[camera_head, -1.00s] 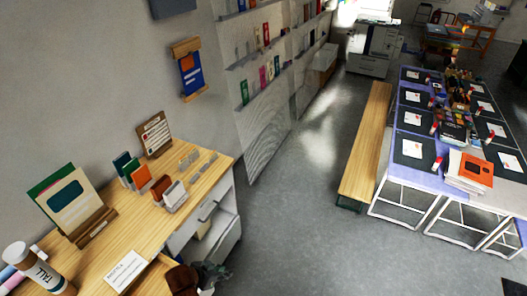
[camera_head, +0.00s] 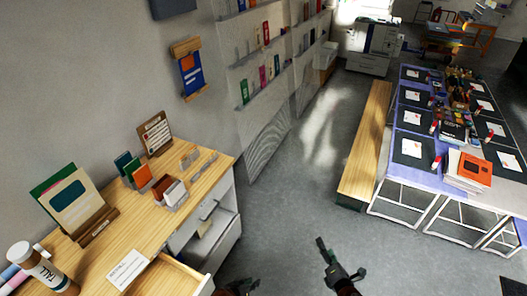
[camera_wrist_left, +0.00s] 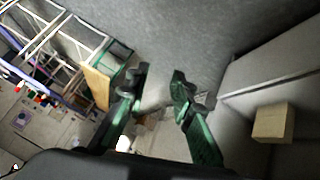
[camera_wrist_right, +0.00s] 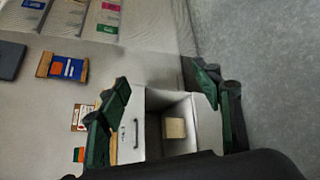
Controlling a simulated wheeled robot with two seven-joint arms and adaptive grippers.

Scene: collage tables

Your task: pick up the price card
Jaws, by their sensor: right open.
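A small white card with dark print (camera_head: 127,270) lies near the desk's front edge in the head view. Its print is too small to read, but it looks like the price card. My left gripper (camera_wrist_left: 158,76) has its fingers apart with nothing between them; in the head view only a dark part of it shows at the bottom edge, right of the desk. My right gripper (camera_head: 328,252) is over the floor, further right and away from the card. In the right wrist view its fingers (camera_wrist_right: 160,77) are wide apart and empty. The card does not show in either wrist view.
A bench (camera_head: 365,145) is to the right; floor between is clear.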

